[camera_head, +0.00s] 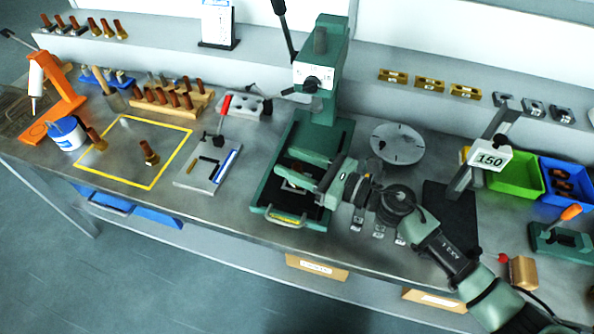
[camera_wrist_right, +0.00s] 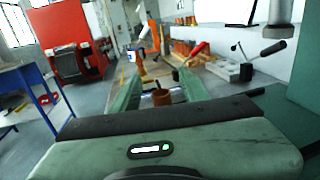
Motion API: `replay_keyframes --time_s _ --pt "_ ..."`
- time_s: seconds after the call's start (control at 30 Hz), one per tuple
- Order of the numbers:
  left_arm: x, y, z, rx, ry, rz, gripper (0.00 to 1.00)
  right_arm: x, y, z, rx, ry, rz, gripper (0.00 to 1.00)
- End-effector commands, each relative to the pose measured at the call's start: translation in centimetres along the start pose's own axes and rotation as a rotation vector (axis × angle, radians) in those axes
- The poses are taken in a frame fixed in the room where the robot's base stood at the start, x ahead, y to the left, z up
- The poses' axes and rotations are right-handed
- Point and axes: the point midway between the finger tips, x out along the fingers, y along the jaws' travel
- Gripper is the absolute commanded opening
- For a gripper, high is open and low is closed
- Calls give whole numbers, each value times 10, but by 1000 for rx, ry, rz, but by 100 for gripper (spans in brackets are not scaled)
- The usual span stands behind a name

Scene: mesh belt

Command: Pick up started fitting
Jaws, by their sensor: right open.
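A fitting with a copper-brown top and dark base (camera_head: 149,155) stands upright inside the yellow outlined square on the bench. A second, similar fitting (camera_head: 97,140) stands by the square's left edge, next to a blue-and-white tin. I cannot tell from looks which one is the started fitting. My right gripper (camera_head: 281,170) is open and empty over the front of the green press, pointing left and well apart from both fittings. In the right wrist view, a brown fitting top (camera_wrist_right: 161,97) shows beyond and between the open fingers (camera_wrist_right: 159,78). My left gripper is not in view.
Between my right gripper and the square lies a grey plate with tools (camera_head: 208,168). The green press (camera_head: 320,75) rises behind my gripper. A blue-and-white tin (camera_head: 67,133) and an orange stand (camera_head: 60,97) are at the left. Wooden racks with fittings (camera_head: 172,98) stand behind the square.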

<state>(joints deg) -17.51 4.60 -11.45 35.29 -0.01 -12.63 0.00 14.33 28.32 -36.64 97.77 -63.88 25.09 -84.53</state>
Motion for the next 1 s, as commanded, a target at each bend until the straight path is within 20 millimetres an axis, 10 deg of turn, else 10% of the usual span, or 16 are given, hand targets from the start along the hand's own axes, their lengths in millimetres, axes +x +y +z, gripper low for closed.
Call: replay_keyframes --time_s 0.4,0.57,1.0 --pt "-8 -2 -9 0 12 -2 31 20 0 0 0 0 -1 45" --pt "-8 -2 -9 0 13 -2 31 20 0 0 0 0 -1 0" --pt "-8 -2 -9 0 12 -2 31 20 0 0 1 0 -1 0"
